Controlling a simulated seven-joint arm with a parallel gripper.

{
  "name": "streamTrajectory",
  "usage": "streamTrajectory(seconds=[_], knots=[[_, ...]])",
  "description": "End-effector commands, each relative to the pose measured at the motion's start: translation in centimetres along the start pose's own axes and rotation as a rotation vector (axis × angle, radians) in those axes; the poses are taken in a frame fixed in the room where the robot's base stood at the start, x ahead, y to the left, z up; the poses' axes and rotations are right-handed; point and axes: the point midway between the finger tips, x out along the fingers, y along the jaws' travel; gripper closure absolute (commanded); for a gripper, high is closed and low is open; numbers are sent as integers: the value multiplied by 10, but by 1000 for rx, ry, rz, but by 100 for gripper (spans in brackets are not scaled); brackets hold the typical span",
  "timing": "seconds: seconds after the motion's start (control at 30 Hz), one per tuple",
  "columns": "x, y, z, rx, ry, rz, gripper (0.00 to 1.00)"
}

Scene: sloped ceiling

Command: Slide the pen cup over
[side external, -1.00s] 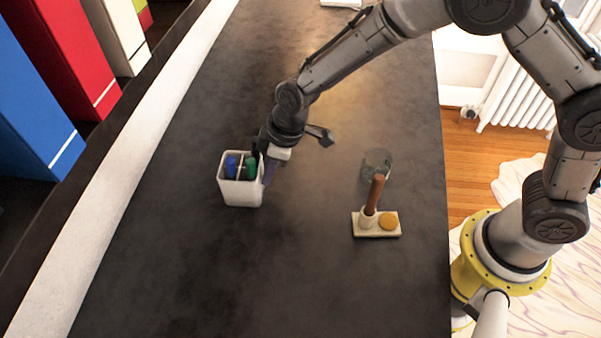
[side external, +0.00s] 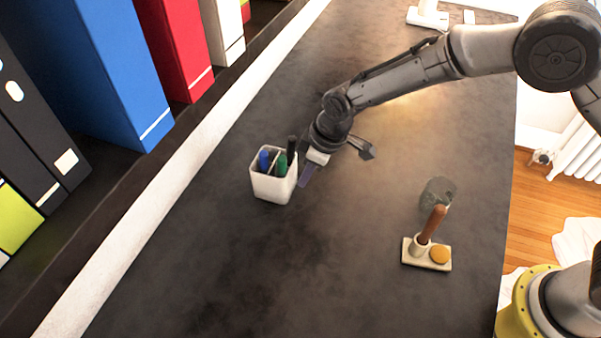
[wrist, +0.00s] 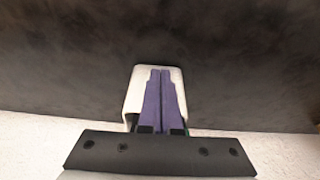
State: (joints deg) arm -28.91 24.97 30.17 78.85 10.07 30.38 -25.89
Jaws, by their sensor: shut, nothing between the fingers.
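The pen cup (side external: 271,188) is a white, square-sided holder standing upright on the dark counter. It holds a blue marker (side external: 263,160), a green marker (side external: 281,166) and a black one (side external: 292,146). My gripper (side external: 305,182) is shut and empty, with its purple fingers low beside the cup's right side. I cannot tell whether they touch it. In the wrist view, the closed fingers (wrist: 164,98) overlap the white cup (wrist: 131,98) and hide its middle.
A cream block with a brown-handled tool (side external: 411,253) and a clear glass (side external: 438,192) stand to the right. Binders (side external: 125,75) line the shelf at left, beyond a white edge strip (side external: 190,157). The counter in front of the cup is clear.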

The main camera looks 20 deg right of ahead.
Motion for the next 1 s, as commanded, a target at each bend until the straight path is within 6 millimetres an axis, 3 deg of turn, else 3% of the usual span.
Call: streamTrajectory(seconds=[0.13,0.5,0.9,1.0], knots=[[-8,0,27,2,-2,0,100],[-85,0,24,1,3,2,100],[-112,6,26,13,6,7,100],[-138,23,20,38,58,36,100]])
